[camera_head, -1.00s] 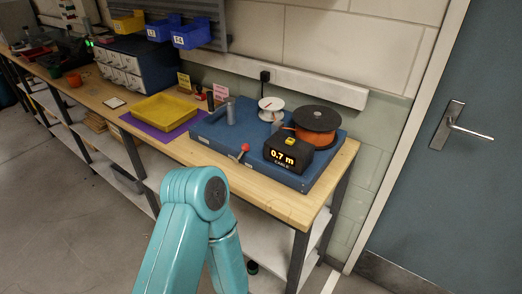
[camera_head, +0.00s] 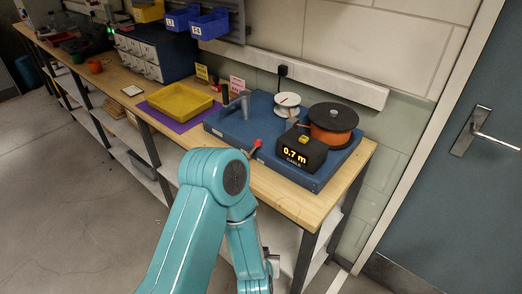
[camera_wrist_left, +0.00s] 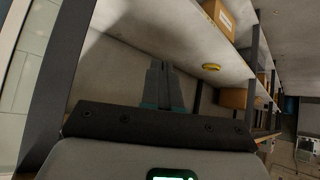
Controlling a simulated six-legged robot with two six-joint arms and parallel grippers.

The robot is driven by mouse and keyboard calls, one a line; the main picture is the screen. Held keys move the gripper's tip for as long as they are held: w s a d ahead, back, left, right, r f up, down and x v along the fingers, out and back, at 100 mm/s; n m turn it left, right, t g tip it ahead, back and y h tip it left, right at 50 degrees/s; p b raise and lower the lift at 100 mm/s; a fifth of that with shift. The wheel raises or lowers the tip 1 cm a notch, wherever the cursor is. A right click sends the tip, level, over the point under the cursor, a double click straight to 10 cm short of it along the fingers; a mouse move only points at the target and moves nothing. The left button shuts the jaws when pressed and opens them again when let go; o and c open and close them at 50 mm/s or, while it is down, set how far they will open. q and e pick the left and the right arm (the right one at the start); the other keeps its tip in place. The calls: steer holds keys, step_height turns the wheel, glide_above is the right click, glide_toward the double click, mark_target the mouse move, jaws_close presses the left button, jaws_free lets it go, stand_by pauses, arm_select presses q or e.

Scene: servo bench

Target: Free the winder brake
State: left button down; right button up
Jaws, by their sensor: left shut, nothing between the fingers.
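The winder stands on a blue base (camera_head: 231,129) at the right end of the bench. It carries a black-rimmed spool of orange cable (camera_head: 331,126), a small white spool (camera_head: 287,105) and a black display box (camera_head: 303,151) reading 0.7 m. A lever with a red knob (camera_head: 257,142) stands at the base's front edge, its lower end partly behind my left arm's elbow. My left gripper (camera_wrist_left: 162,68) is shut and empty in the left wrist view, low by the bench's under-shelves and apart from the winder. My right gripper is in neither view.
A yellow tray (camera_head: 181,101) sits on a purple mat (camera_head: 176,123) left of the winder. Bench legs and a lower shelf (camera_head: 279,238) are close to my left forearm. Cardboard boxes (camera_wrist_left: 232,98) and a yellow item (camera_wrist_left: 211,67) lie on shelves. A door (camera_head: 450,190) is at right.

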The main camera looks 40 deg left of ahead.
arm_select(q)
steer(key=w+r+n+t+y+p, duration=0.2)
steer(key=r+y, duration=0.2)
steer(key=r, duration=0.9)
steer(key=w+a+r+n+t+y+p, duration=0.1)
steer(key=r+y, duration=0.3)
steer(key=r, duration=0.9)
steer(key=shift+w+r+n+t+p, duration=0.35)
steer(key=shift+w+n+t, duration=0.05)
steer(key=shift+w, duration=0.1)
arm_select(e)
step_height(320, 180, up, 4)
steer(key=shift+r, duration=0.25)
arm_select(q)
steer(key=shift+a, duration=0.15)
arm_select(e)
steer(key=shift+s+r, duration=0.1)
arm_select(q)
steer(key=p, duration=0.4)
glide_toward(259, 145)
steer(key=x, duration=0.6)
steer(key=shift+w+a+f, duration=0.1)
steer(key=shift+w+a, duration=0.15)
steer(key=shift+a, duration=0.05)
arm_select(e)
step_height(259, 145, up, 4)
